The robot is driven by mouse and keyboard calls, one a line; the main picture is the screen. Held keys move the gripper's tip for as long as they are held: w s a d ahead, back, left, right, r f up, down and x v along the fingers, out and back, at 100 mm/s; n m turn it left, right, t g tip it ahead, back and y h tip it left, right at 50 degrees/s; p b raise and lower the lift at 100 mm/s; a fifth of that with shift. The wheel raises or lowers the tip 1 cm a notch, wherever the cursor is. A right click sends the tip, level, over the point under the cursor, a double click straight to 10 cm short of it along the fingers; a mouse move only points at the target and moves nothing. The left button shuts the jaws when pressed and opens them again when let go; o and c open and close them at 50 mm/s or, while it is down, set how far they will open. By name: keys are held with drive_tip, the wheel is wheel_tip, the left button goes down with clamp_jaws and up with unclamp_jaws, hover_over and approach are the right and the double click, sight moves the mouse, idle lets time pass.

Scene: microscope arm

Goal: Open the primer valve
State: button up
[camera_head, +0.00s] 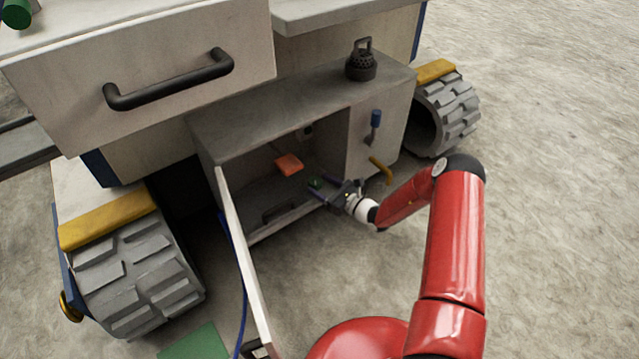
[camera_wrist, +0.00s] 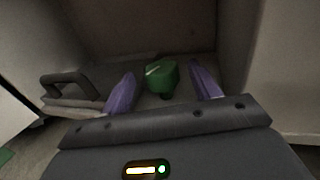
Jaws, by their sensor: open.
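A green knob-like part (camera_wrist: 160,74) with a light mark on its top sits low inside the open compartment; it looks like the primer valve's handle, but I cannot be sure. It is small in the head view (camera_head: 315,183). My gripper (camera_head: 321,187) reaches into the compartment from the right. Its two purple fingers (camera_wrist: 162,84) are open. In the wrist view the green part shows between and beyond them, with a gap on each side. I cannot tell how deep the fingers are relative to it. The knob's base is mostly hidden.
The compartment door (camera_head: 242,260) stands open on the left. An orange part (camera_head: 289,164) and a dark handle (camera_head: 281,211) are inside. A blue-topped lever (camera_head: 375,124) and yellow bent handle (camera_head: 381,169) are on the right panel, close to my arm. A black canister (camera_head: 361,62) stands on top.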

sight(318, 188)
drive_tip(key=v, duration=0.6)
drive_tip(key=shift+p, duration=0.35)
drive_tip(key=a+m+t+h, duration=0.1)
drive_tip(key=m+h, duration=0.1)
drive_tip(key=s+a+m+t+h, duration=0.1)
drive_tip(key=a+m+t+h, duration=0.2)
drive_tip(key=t+h, duration=0.1)
drive_tip(key=h, duration=0.1)
drive_tip(key=shift+s+a+f+m, duration=0.2)
drive_tip(key=shift+s+f+m, duration=0.1)
drive_tip(key=shift+m, duration=0.1)
drive_tip(key=shift+w+f+h, duration=0.1)
drive_tip(key=shift+h, duration=0.2)
drive_tip(key=b+x, duration=0.1)
drive_tip(key=x, duration=0.6)
drive_tip(key=shift+w, duration=0.25)
drive_tip(key=c, duration=1)
